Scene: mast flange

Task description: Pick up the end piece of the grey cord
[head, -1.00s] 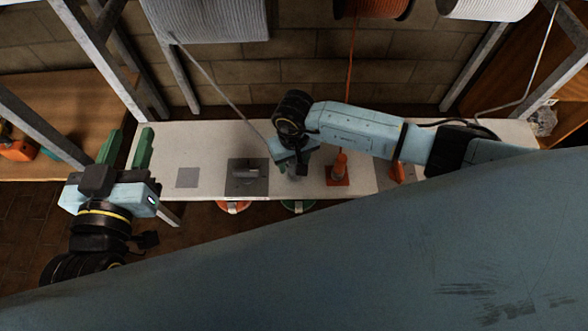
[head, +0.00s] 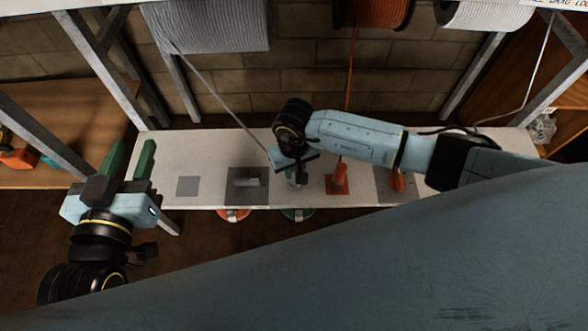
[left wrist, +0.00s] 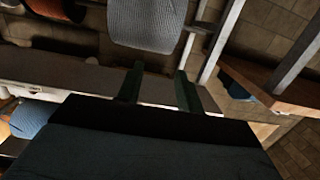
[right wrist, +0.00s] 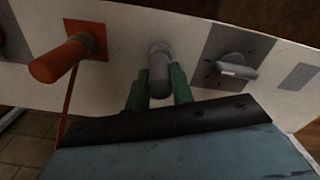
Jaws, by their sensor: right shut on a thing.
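The grey cord (head: 225,103) runs from the grey spool (head: 212,28) down to my right gripper (head: 296,178), over the pale board. In the right wrist view its end piece, a grey rounded cylinder (right wrist: 158,78), is between the green fingers of my right gripper (right wrist: 157,92), which are shut on it. A pale round part shows just beyond the end piece on the board; I cannot tell whether they touch. My left gripper (head: 129,158) is open and empty, left of the board; its spread fingers also show in the left wrist view (left wrist: 159,88).
The pale board (head: 215,160) carries a dark grey plate (head: 234,198) with a light metal fitting, a light grey square (head: 187,186), and an orange end piece (head: 339,178) on an orange square, right of my right gripper. Orange (head: 374,12) and white (head: 487,14) spools hang behind.

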